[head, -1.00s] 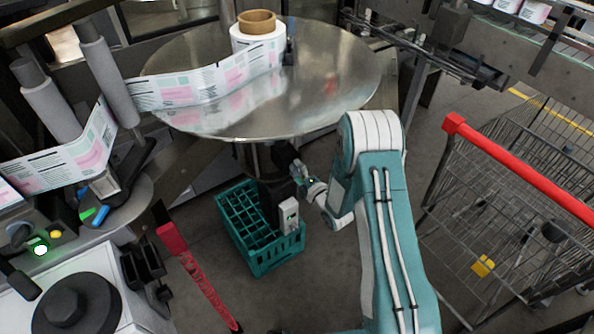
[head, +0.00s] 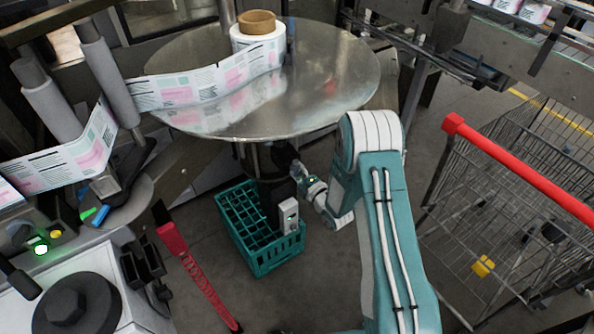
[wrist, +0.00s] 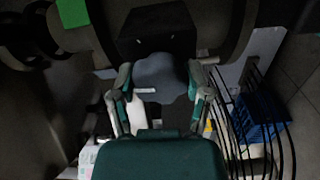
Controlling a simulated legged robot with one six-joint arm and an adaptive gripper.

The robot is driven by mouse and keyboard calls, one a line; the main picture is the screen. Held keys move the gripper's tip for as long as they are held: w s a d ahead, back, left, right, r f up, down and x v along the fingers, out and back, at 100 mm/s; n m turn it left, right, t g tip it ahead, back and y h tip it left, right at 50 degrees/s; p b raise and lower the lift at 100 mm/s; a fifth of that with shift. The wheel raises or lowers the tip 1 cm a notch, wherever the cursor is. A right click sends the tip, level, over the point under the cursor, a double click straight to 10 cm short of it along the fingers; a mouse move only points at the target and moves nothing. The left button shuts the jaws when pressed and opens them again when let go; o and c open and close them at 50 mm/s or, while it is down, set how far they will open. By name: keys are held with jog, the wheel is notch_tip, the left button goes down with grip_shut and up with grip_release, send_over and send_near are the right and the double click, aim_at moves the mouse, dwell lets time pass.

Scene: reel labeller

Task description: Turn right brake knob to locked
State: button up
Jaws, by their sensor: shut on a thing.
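A grey-blue rounded knob (wrist: 160,80) with a small white label sits in front of a black block in the wrist view. My gripper (wrist: 161,72) has one finger on each side of the knob and is shut on it. In the head view my gripper (head: 300,176) is below the front edge of the steel disc, beside a dark housing (head: 285,157) on the stand. The knob is too small and covered there to make out, and I cannot tell its angle from a mark.
The steel disc (head: 330,95) with a label roll (head: 258,45) overhangs my gripper. A green crate (head: 268,255) stands on the floor below. A red-handled cart (head: 520,180) is at the right.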

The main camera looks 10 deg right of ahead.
jog(key=m, duration=0.6)
jog(key=shift+s+f, duration=0.1)
jog(key=shift+f, duration=0.15)
jog(key=m, duration=1.1)
jog(key=shift+m, duration=0.4)
jog(key=m, duration=1.7)
jog(key=shift+d+m, duration=0.15)
jog(key=shift+m, duration=0.15)
jog(key=m, duration=1.1)
jog(key=shift+m, duration=0.3)
